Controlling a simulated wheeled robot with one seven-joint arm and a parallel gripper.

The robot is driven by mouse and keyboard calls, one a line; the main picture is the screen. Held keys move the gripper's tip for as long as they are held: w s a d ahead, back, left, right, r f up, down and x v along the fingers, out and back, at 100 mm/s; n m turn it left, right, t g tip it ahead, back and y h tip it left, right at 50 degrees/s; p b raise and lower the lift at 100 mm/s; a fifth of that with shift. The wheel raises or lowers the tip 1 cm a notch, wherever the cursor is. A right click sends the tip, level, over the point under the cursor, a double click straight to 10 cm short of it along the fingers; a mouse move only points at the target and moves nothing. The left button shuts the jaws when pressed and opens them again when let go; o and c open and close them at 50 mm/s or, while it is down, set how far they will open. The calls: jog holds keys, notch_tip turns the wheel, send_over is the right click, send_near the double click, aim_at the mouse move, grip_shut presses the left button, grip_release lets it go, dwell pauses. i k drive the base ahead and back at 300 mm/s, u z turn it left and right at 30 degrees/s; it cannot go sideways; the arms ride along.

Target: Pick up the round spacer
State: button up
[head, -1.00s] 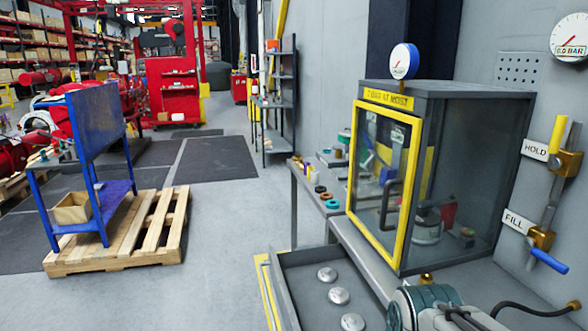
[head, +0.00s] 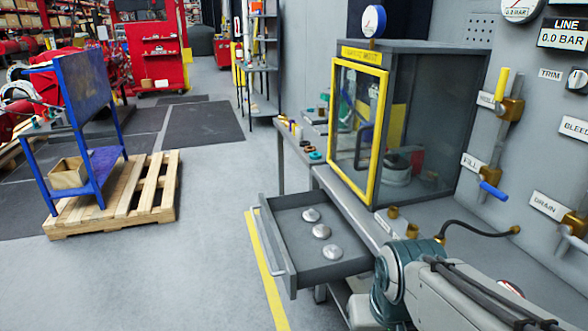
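Three silver-grey round pieces lie in a row in an open grey drawer (head: 284,236): a far one (head: 311,215), a middle one (head: 321,231) and a near one (head: 332,252). Small ring-shaped pieces stand on a side table, including an orange-brown one (head: 309,149) and a teal one (head: 316,157). I cannot tell which piece is the round spacer. My arm shows at the lower right, in front of the bench and to the right of the drawer. My gripper is not in view.
A glass cabinet with a yellow-framed door (head: 359,63) stands on the grey bench behind the drawer. Valve levers (head: 491,189) are on the right wall. A wooden pallet (head: 150,213) with a blue stand is at left. The floor between pallet and drawer is clear.

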aim_at(332, 252)
jog(key=k, duration=0.55)
jog(key=u, duration=0.95)
jog(key=i, duration=1.55)
jog(key=z, duration=0.95)
jog(key=i, duration=0.5)
jog(key=z, duration=0.95)
